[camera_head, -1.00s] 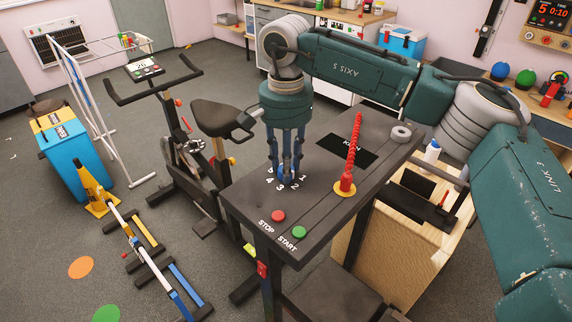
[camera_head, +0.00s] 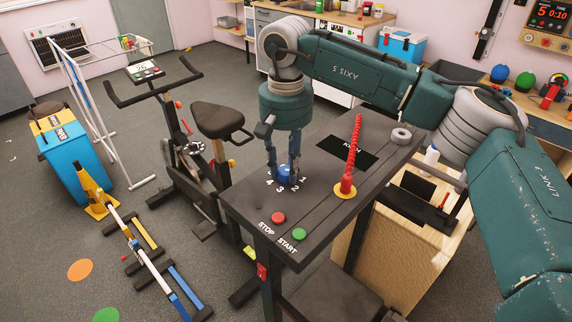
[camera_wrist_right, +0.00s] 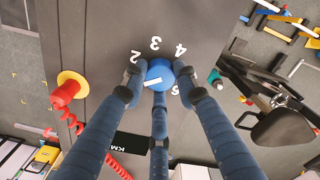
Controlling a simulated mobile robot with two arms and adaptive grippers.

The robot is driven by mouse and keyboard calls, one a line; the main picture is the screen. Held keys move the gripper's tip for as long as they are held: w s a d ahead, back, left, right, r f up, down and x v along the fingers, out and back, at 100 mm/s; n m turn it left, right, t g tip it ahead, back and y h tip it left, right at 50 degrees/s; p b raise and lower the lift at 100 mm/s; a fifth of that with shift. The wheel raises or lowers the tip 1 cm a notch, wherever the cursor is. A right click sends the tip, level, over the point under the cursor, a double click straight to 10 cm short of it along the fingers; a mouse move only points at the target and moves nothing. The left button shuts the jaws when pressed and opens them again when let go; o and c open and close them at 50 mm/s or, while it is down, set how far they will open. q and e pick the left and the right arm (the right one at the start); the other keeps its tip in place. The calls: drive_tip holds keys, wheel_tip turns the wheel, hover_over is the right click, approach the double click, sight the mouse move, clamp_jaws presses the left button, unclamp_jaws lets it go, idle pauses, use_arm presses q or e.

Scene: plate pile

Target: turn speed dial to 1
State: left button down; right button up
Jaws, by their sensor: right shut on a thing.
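The blue speed dial (camera_head: 286,174) sits on the dark console top, with white numbers around it. My right gripper (camera_head: 283,168) points straight down over it, its blue fingers closed around the dial. In the right wrist view, the dial (camera_wrist_right: 160,72) is between the fingertips of the right gripper (camera_wrist_right: 158,80). A white pointer mark lies on the dial's lower left side in that view. The 2, 3 and 4 show there, and a further number is partly covered by a finger. The 1 is not visible in that view but shows in the head view. My left gripper is not in view.
A red coiled cord on a yellow base (camera_head: 345,190) stands right of the dial. The red STOP button (camera_head: 278,218) and green START button (camera_head: 299,234) are at the console's front. A grey ring (camera_head: 401,135) lies at the back right. An exercise bike (camera_head: 180,130) stands left.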

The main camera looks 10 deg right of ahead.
sight(286, 170)
drive_tip(key=shift+w+r, duration=0.1)
drive_tip(key=shift+r, duration=0.1)
drive_tip(key=o, duration=1.1)
drive_tip(key=shift+o, duration=0.2)
drive_tip(key=shift+f, duration=0.1)
wheel_tip(286, 170, up, 12)
